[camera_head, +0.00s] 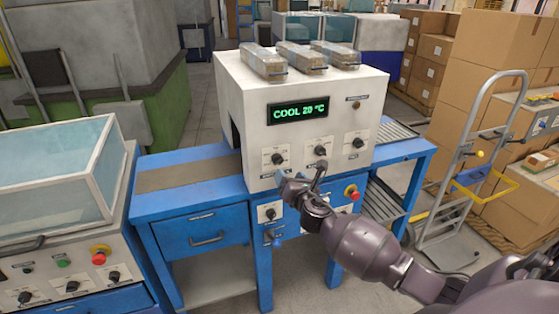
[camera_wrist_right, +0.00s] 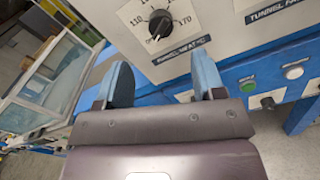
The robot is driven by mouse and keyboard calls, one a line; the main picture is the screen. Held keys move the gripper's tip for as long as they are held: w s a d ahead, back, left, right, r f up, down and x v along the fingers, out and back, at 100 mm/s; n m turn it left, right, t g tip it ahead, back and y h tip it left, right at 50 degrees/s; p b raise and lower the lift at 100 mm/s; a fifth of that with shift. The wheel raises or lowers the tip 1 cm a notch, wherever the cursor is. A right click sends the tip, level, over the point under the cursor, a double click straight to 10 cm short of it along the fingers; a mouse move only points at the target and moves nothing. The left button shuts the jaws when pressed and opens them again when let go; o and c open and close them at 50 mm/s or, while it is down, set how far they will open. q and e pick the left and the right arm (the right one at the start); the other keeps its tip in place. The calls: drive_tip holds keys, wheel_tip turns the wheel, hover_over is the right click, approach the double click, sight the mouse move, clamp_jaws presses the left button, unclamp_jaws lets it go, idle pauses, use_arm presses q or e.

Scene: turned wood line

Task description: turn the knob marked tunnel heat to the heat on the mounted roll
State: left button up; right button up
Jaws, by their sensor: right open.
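The tunnel heat knob (camera_wrist_right: 159,22) is black on a white dial plate, with 110 at its left and 170 at its right. Its pale pointer mark seems to face down and left. In the head view this knob (camera_head: 277,158) is the left one on the white machine's front. My right gripper (camera_wrist_right: 162,75) is open and empty, its blue fingers short of the knob and to either side of its line. In the head view the gripper (camera_head: 283,174) is just below the dial. The mounted roll and its heat marking cannot be made out. My left gripper is not in view.
The machine's display (camera_head: 299,110) reads COOL 20 °C. A tunnel fan plate (camera_wrist_right: 272,10) is to the right of the heat dial. A red stop button (camera_head: 351,192) and another knob (camera_head: 270,213) are on the blue bench below. Wrapped packs (camera_head: 300,57) lie on top.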

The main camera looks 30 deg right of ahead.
sight(280, 162)
drive_tip(key=b+x, duration=0.1)
drive_tip(key=x, duration=0.6)
drive_tip(key=shift+w, duration=0.4)
drive_tip(key=shift+x, duration=0.85)
drive_tip(key=shift+c, duration=0.4)
drive_tip(key=c, duration=0.8)
drive_tip(key=shift+c, duration=0.2)
